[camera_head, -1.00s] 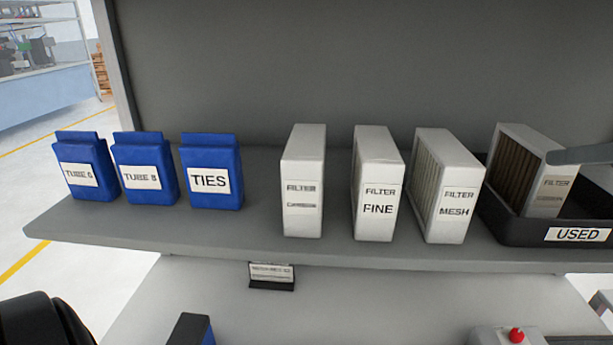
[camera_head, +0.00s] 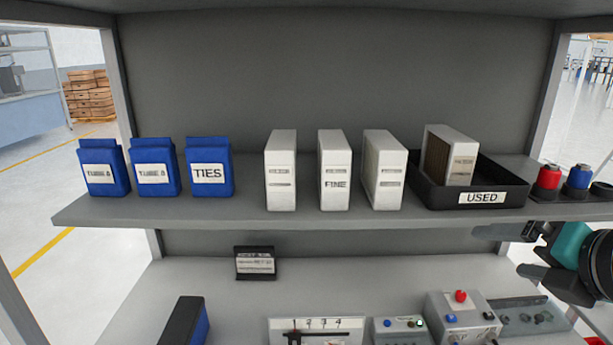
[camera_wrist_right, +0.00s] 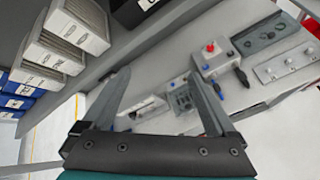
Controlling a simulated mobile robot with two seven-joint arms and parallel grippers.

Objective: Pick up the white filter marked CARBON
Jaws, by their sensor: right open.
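Three white filters stand upright in a row on the shelf (camera_head: 245,211). The leftmost white filter (camera_head: 281,170) has a label too blurred to read surely as CARBON. Beside it stand the FINE filter (camera_head: 334,165) and a third white filter (camera_head: 384,165). In the right wrist view the row shows at upper left, with the leftmost filter (camera_wrist_right: 36,76) farthest from the tray. My right gripper (camera_head: 503,252) is open and empty, below the shelf edge at the right, well apart from the filters. Its open fingers (camera_wrist_right: 157,72) also show in the wrist view. My left gripper is out of view.
Blue boxes (camera_head: 208,168), one marked TIES, stand left of the filters. A black USED tray (camera_head: 440,199) right of them holds a tan-cored filter (camera_head: 458,160). Red and blue items (camera_head: 549,177) stand farther right. The lower bench (camera_head: 215,295) carries control boxes (camera_head: 458,318).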

